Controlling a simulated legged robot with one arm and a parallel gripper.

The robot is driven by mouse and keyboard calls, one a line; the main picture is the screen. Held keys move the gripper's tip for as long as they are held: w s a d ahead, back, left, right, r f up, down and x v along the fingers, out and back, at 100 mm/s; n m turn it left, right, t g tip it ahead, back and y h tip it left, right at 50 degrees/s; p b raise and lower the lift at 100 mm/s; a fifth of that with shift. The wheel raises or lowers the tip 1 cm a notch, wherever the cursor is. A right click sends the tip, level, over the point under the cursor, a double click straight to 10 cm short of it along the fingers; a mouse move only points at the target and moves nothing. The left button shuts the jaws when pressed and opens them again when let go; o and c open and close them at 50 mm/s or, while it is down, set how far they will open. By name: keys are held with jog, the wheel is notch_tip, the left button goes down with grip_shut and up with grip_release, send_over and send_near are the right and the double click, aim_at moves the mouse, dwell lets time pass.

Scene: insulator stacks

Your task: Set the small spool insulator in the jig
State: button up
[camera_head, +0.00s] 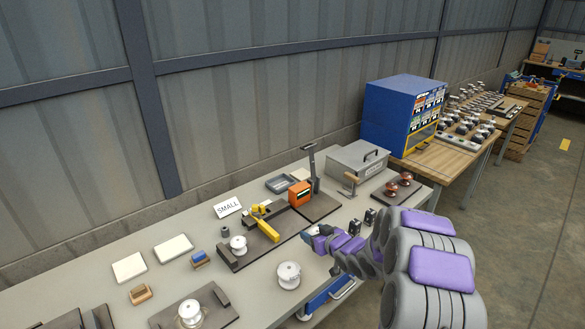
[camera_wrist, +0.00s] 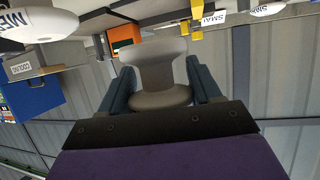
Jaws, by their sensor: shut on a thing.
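My gripper (camera_wrist: 155,75) is shut on a pale grey spool insulator (camera_wrist: 157,68), held between its two dark blue-grey fingers in the wrist view. In the head view my gripper (camera_head: 306,237) is above the bench, right of the yellow-handled clamp (camera_head: 264,228); the held spool cannot be made out there. A white spool (camera_head: 238,245) stands at the plate's left end. My gripper is apart from the plate.
A larger white spool (camera_head: 288,275) stands on the bench in front, and another (camera_head: 190,312) on a dark plate at front left. An orange box (camera_head: 300,193) and dark upright post (camera_head: 313,168) stand behind. A grey toolbox (camera_head: 358,160) is at back right. Pale pads (camera_head: 174,248) lie left.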

aim_at(311, 233)
jog(key=shift+a+r, duration=0.25)
jog(key=shift+a, duration=0.05)
jog(key=shift+s+r+m+t+h, duration=0.6)
jog(key=shift+s+r+m+h, duration=1.9)
jog(key=shift+s+r, duration=0.65)
jog(key=w+f+n+y, duration=0.1)
jog(key=w, duration=0.1)
jog(key=w+a+f+n+y, duration=0.1)
jog(key=w+f+y, duration=0.1)
jog(key=shift+w+f+n, duration=0.2)
jog(key=shift+w+n, duration=0.1)
jog(key=shift+n, duration=0.1)
jog(key=f+y, duration=0.1)
jog(key=w+d+f+n, duration=0.1)
jog(key=shift+w+d+f+n+g+y, duration=0.1)
jog(key=shift+w+f+n+g+y, duration=0.2)
jog(key=shift+g+y, duration=0.1)
jog(key=shift+w+d+f+n, duration=0.1)
jog(key=shift+d+f+n, duration=0.25)
jog(key=shift+f, duration=0.1)
